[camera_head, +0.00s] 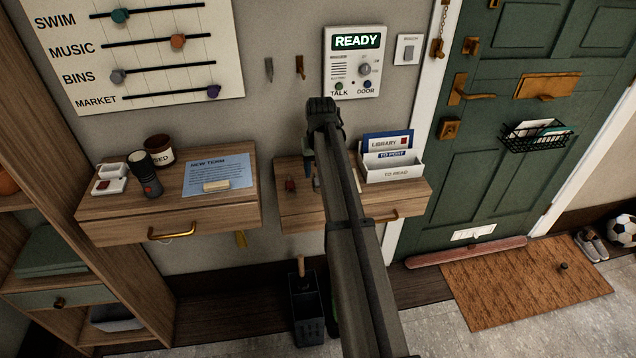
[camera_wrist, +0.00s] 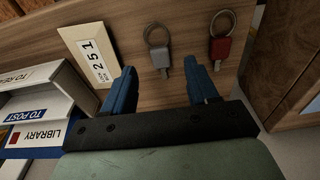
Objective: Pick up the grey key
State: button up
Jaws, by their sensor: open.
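The grey key (camera_wrist: 163,62) lies on the wooden top of the right drawer shelf (camera_head: 290,206), with its ring pointing away from my gripper in the wrist view. My gripper (camera_wrist: 160,77) is open, with its two blue fingers apart and nothing between them. The grey key is just beyond the fingertips, roughly centred between them. A red key (camera_wrist: 220,47) with a ring lies to its right, and it also shows in the head view (camera_head: 290,185). In the head view my arm covers much of this shelf, and I cannot clearly make out the grey key there.
A letter rack (camera_head: 393,172) stands at the shelf's right, close to my left finger in the wrist view. A cream card marked 251 (camera_wrist: 91,58) lies left of the grey key. The left drawer shelf (camera_head: 170,222) holds a torch, a mug and a paper.

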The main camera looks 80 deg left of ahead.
aim_at(318, 183)
jog(key=shift+a+f, duration=0.25)
jog(key=shift+f, duration=0.95)
jog(key=shift+a+f, duration=0.2)
jog(key=shift+f, duration=0.95)
jog(key=shift+c, duration=0.3)
grip_shut()
jog(key=shift+r, duration=0.15)
